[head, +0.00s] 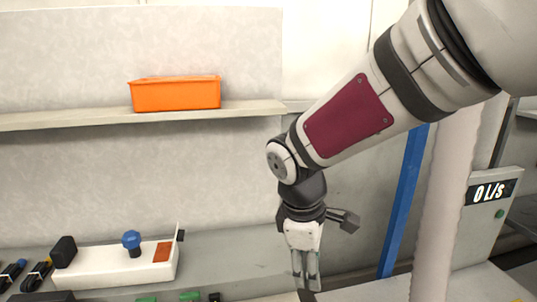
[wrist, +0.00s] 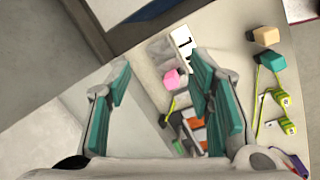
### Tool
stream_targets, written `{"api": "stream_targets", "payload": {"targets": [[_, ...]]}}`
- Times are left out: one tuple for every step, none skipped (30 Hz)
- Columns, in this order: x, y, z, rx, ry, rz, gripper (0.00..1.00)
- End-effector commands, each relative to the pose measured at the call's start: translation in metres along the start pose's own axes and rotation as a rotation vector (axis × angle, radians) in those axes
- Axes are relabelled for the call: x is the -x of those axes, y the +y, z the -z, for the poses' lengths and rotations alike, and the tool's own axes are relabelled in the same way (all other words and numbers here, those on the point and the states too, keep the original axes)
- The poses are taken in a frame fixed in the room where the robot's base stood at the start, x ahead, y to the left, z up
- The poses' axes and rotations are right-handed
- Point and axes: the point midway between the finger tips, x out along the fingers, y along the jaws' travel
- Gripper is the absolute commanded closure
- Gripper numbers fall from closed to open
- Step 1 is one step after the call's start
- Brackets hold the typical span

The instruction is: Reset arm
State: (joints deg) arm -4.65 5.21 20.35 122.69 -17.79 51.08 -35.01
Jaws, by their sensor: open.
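My arm comes in from the upper right of the head view and bends down at the elbow. My gripper (head: 306,283) hangs pointing downward over the front of the work surface, with nothing seen in it. In the wrist view my gripper (wrist: 160,97) is open, its two teal-padded fingers wide apart. Between and beyond the fingers lie a pink block (wrist: 174,78) and a white card with black marks (wrist: 182,41) on the surface below. They are apart from the fingers.
An orange bin (head: 176,94) stands on the shelf (head: 60,119). A white device with a blue knob (head: 131,239) sits lower left. A blue post (head: 404,200) and a "0 L/s" display (head: 491,192) are at right. The wrist view shows yellow-green tape measures (wrist: 281,98), a tan block (wrist: 266,36) and a teal block (wrist: 272,61).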

Motion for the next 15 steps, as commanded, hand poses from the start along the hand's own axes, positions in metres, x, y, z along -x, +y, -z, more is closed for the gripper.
{"api": "stream_targets", "payload": {"targets": [[0.013,-0.002,-0.018,-0.089,0.006,-0.021,0.52],[0.019,-0.004,-0.028,-0.143,0.010,-0.030,0.52],[0.027,-0.007,-0.041,-0.215,0.017,-0.040,0.52],[0.032,-0.009,-0.050,-0.269,0.023,-0.047,0.52],[0.038,-0.013,-0.059,-0.322,0.031,-0.053,0.52],[0.044,-0.017,-0.071,-0.394,0.042,-0.061,0.52],[0.049,-0.021,-0.080,-0.447,0.052,-0.067,0.52],[0.053,-0.025,-0.088,-0.501,0.063,-0.070,0.52],[0.059,-0.031,-0.099,-0.571,0.078,-0.075,0.52],[0.062,-0.036,-0.106,-0.626,0.092,-0.077,0.52],[0.066,-0.041,-0.114,-0.679,0.106,-0.079,0.52],[0.070,-0.048,-0.123,-0.749,0.127,-0.081,0.52],[0.072,-0.053,-0.130,-0.801,0.143,-0.080,0.52],[0.075,-0.059,-0.136,-0.852,0.161,-0.080,0.52],[0.077,-0.066,-0.143,-0.918,0.185,-0.078,0.52]]}}
